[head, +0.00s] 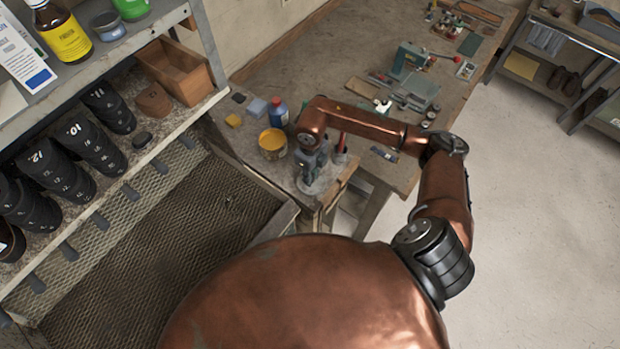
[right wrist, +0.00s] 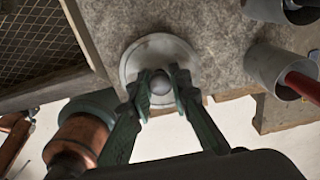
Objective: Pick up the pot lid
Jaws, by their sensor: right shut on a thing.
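The pot lid (right wrist: 158,48) is a round, pale grey disc with a ball knob (right wrist: 160,84). In the right wrist view its knob sits between the two green fingers of my right gripper (right wrist: 158,88), which are shut on it. In the head view the lid (head: 309,187) shows under my right gripper (head: 311,168), at the near corner of the bench. I cannot tell whether the lid touches the bench top. An open pot (head: 272,141) with yellow contents stands just left of the gripper. My left gripper is not in view.
Grey cups (right wrist: 275,68) stand close to the right of the lid, one holding a red handle (right wrist: 303,86). A blue bottle (head: 278,112) stands behind the pot. The bench edge is near, with a mesh-floored tray (head: 190,240) to the left.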

